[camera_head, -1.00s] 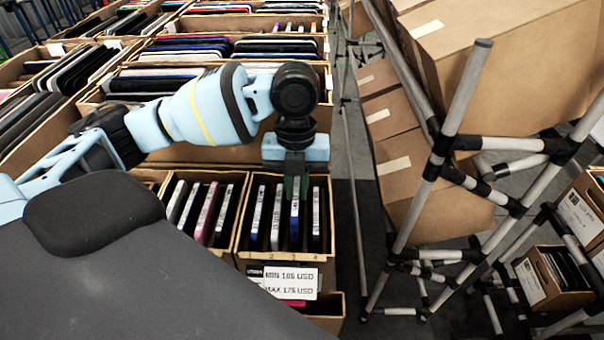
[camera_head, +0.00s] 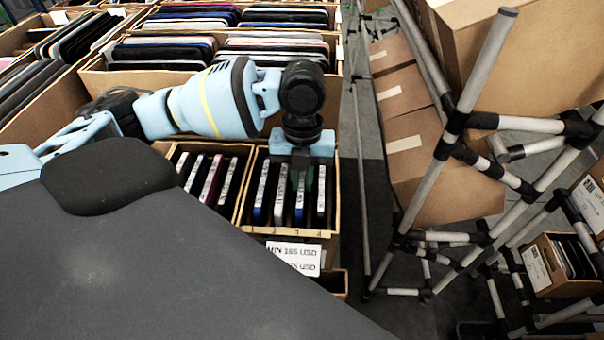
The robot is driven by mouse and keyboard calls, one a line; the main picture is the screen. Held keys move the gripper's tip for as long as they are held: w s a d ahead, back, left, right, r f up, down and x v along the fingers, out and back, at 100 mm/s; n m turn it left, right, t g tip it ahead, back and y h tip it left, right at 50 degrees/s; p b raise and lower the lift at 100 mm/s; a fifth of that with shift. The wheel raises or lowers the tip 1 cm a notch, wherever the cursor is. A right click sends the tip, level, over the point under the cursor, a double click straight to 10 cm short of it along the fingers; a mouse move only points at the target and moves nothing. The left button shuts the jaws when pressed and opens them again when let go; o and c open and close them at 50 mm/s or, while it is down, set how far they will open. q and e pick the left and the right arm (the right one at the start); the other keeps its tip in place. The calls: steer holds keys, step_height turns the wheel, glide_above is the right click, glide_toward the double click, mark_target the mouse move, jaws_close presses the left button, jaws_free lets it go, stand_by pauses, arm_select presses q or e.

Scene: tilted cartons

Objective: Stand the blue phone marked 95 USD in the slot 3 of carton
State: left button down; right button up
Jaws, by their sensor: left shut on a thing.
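The carton (camera_head: 285,236) with numbered slots stands below my left gripper (camera_head: 299,178). Its front label reads MIN 165 USD; the lower line is partly hidden. Several phones stand upright in it, side by side. My left gripper points down into the carton from above, around the third slot from the left, and is shut on the top of a blue phone (camera_head: 299,208). This phone stands roughly upright among its neighbours, its lower part inside the carton. Its price is too small to read, and I cannot tell whether it touches the bottom. My right gripper is out of view.
A neighbouring carton (camera_head: 243,190) with several phones is directly left. More full cartons (camera_head: 205,48) fill the back. A grey pipe frame (camera_head: 440,150) and brown boxes (camera_head: 420,150) stand at right. A strip of dark floor (camera_head: 368,170) lies between.

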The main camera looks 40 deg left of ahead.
arm_select(q)
steer(key=shift+f, duration=0.25)
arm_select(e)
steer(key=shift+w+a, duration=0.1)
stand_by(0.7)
arm_select(q)
steer(key=c, duration=1.3)
jaws_free()
steer(key=shift+c, duration=0.2)
